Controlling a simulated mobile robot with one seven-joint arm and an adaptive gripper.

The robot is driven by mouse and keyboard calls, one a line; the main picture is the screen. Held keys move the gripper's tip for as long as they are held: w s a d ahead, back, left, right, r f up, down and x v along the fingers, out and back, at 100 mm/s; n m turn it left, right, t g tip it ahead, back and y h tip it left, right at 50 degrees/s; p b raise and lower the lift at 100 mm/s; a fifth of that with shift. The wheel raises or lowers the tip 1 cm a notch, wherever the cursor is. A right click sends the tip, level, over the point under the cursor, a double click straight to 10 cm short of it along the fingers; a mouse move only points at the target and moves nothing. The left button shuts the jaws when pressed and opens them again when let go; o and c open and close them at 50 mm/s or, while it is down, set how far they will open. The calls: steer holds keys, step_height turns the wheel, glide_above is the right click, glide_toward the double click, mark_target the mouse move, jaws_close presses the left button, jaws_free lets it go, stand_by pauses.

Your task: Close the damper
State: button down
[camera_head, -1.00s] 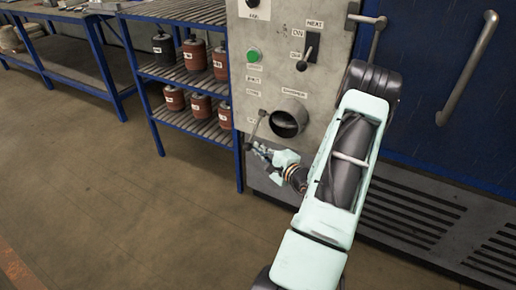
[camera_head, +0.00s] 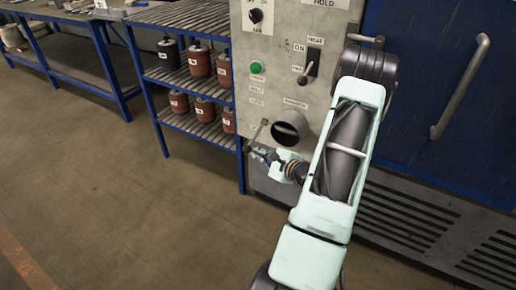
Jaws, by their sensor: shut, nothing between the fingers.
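The damper (camera_head: 288,131) is a round pipe stub with a dark opening, low on the grey control panel, under a small label. A thin grey lever (camera_head: 257,133) with a paler upper end stands just left of it, slanting down to the left. My gripper (camera_head: 258,151) is shut and empty. Its fingertips are at the lower end of the lever, just below and left of the pipe. I cannot tell whether they touch the lever. The inside of the pipe is too dark to show a flap.
The panel (camera_head: 283,55) carries a green button (camera_head: 257,67), a heat switch (camera_head: 309,68) and a fan knob (camera_head: 256,16). A blue door with a long handle (camera_head: 462,85) is at the right. A blue shelf (camera_head: 160,117) with several red-brown canisters stands left. The floor (camera_head: 110,200) is clear.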

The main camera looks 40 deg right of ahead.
step_height(320, 180, up, 12)
steer(key=d+m+g+y+p, duration=0.1)
steer(key=m+g+y+p, duration=0.1)
steer(key=m+p, duration=0.4)
steer(key=shift+w+y+p, duration=0.4)
steer(key=shift+y+p, duration=0.5)
steer(key=shift+p, duration=1.35)
steer(key=shift+w+d+r, duration=0.1)
steer(key=shift+d+r, duration=0.15)
steer(key=shift+r, duration=0.05)
step_height(320, 180, down, 6)
steer(key=r+b, duration=0.1)
steer(key=b, duration=0.3)
steer(key=p+v, duration=0.1)
steer(key=v, duration=0.9)
steer(key=shift+s+r+g, duration=0.2)
steer(key=shift+r+g, duration=0.1)
steer(key=shift+r, duration=0.05)
steer(key=shift+d, duration=0.1)
